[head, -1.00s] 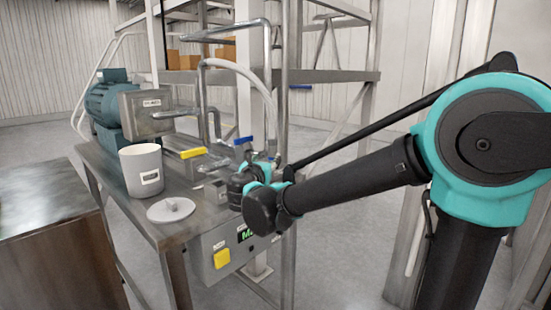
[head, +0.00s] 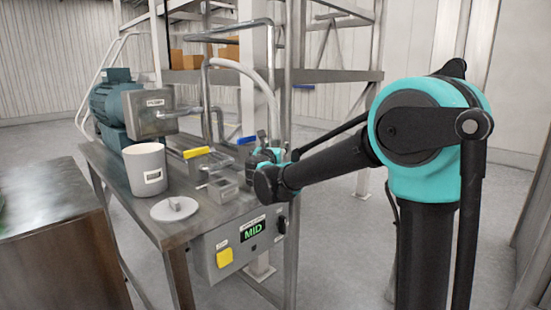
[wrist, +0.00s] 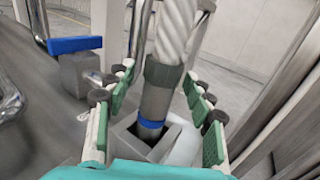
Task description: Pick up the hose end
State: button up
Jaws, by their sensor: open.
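The hose end (wrist: 155,103) shows in the wrist view as a metal tube with a dark grey collar above and a blue ring below. It stands nearly upright in a square metal holder (wrist: 178,143). The pale ribbed hose (wrist: 177,28) rises from it and also shows in the head view, arching down behind my wrist (head: 262,88). My gripper (wrist: 160,82) is open, with its green-padded fingers on either side of the hose end and visible gaps to it. In the head view my wrist hides the hose end and the fingertips.
A blue-handled valve (wrist: 75,46) stands close left of my fingers. The metal table (head: 150,222) carries a white pot (head: 146,170), its lid (head: 174,209) and a yellow-handled valve (head: 197,153). A steel frame post (head: 294,80) rises behind my gripper.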

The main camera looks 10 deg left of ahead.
grip_shut()
dwell(0.4)
notch_tip(320, 180, up, 26)
jog(key=shift+f, duration=0.2)
dwell(1.0)
